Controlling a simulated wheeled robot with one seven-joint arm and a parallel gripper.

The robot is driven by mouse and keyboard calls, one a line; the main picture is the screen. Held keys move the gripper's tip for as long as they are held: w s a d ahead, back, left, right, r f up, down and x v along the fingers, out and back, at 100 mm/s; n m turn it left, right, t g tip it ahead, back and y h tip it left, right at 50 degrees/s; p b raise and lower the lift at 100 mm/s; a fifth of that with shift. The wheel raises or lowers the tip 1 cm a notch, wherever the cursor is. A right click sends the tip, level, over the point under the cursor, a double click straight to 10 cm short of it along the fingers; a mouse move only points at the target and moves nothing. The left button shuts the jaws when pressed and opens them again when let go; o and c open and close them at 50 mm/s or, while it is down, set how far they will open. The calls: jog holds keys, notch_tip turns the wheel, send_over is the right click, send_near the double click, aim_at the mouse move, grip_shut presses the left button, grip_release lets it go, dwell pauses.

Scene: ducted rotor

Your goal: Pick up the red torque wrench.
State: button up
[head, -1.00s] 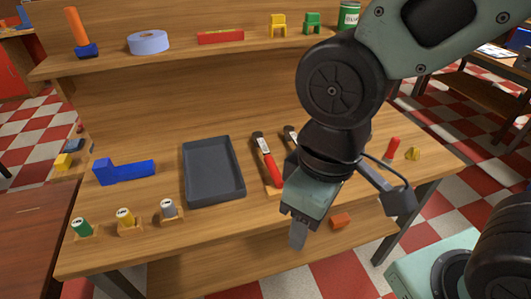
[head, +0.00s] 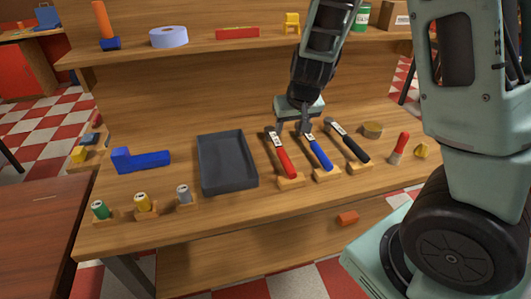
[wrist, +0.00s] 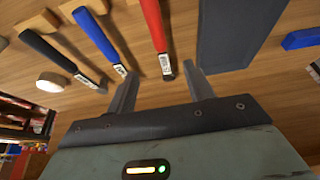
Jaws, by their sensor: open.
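The red torque wrench (head: 280,155) lies on the bench between the dark tray and a blue wrench, its red handle end on a small wooden block. In the wrist view the red wrench (wrist: 154,28) points its dark head with a white label down between my finger tips. My gripper (head: 290,124) is open and empty over the head end of the red wrench. In the wrist view my gripper (wrist: 162,82) has one finger on each side of the wrench head, the left finger close to the blue wrench's head. I cannot tell the height gap.
A blue-handled wrench (head: 317,150) and a black-handled wrench (head: 348,142) lie close on the right. The dark tray (head: 228,187) is on the left. A shelf (head: 215,51) runs above the back of the bench.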

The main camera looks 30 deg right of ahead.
aim_at(283, 152)
jog(key=b+x, duration=0.3)
jog(key=x, duration=0.8)
jog(key=shift+f, duration=0.3)
jog(key=shift+x, duration=2.7)
jog(key=shift+r, duration=0.1)
jog(key=shift+d, duration=0.1)
grip_shut()
